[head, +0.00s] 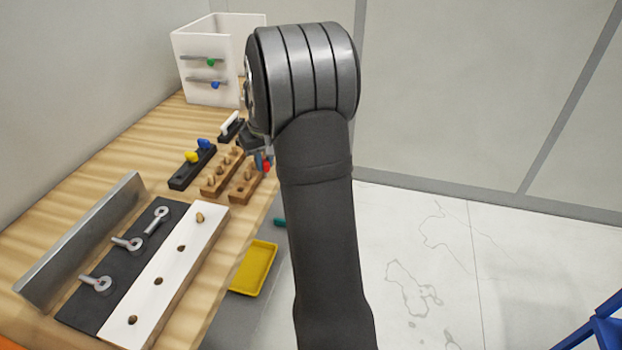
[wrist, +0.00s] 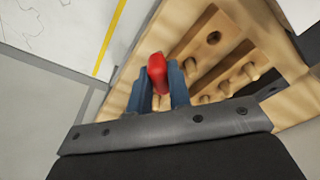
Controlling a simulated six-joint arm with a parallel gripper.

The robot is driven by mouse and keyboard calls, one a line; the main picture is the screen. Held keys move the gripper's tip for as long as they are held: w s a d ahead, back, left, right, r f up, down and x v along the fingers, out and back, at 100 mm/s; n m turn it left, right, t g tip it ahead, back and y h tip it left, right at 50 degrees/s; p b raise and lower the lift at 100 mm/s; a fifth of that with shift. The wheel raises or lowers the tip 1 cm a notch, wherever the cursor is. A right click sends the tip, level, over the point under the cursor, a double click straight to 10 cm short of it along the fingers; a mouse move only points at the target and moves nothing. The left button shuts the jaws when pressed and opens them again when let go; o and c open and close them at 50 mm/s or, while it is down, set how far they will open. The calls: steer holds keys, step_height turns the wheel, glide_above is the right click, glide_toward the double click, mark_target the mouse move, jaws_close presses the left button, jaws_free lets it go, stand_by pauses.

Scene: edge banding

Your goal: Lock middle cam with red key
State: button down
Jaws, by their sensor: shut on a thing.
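My gripper (wrist: 160,92) is shut on the red key (wrist: 157,73), whose red handle stands between the two blue fingers in the wrist view. In the head view my arm hides most of the gripper, and a bit of the red key (head: 266,166) shows beside the wooden peg blocks. Whether the key is clear of what is beneath it cannot be told. The middle cam (head: 128,243) is a grey metal lever on the black strip (head: 85,308), between a nearer cam (head: 97,283) and a farther cam (head: 157,219). My gripper is well beyond the cams.
A white board (head: 165,285) with brown pegs or holes lies right of the strip, a metal fence (head: 80,245) left. A black holder (head: 190,172) bears yellow and blue keys. Wooden peg blocks (head: 222,175) stand near my gripper. A white box (head: 213,65) with green and blue knobs stands behind.

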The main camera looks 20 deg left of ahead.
steer(key=s+a, duration=0.1)
steer(key=a, duration=0.1)
steer(key=s+a+r+n, duration=0.1)
steer(key=s+a, duration=0.1)
steer(key=s+a+r+n, duration=0.1)
steer(key=s+a, duration=0.1)
steer(key=a, duration=0.1)
steer(key=shift+s, duration=0.2)
steer(key=s+a+r+n, duration=0.1)
steer(key=s+a+n, duration=0.1)
steer(key=s+a, duration=0.45)
steer(key=s+a+r+n+g, duration=0.1)
steer(key=s+a+n, duration=0.15)
steer(key=s, duration=0.75)
steer(key=s+a+r+n, duration=0.1)
steer(key=s+a+n, duration=0.1)
steer(key=s+a, duration=0.5)
steer(key=shift+s+d+f, duration=0.2)
steer(key=shift+f, duration=0.7)
steer(key=shift+s+d+f, duration=0.2)
steer(key=shift+s+f, duration=0.05)
steer(key=shift+f, duration=0.6)
steer(key=shift+s+d+f, duration=0.2)
steer(key=shift+f, duration=0.7)
steer(key=shift+f, duration=0.95)
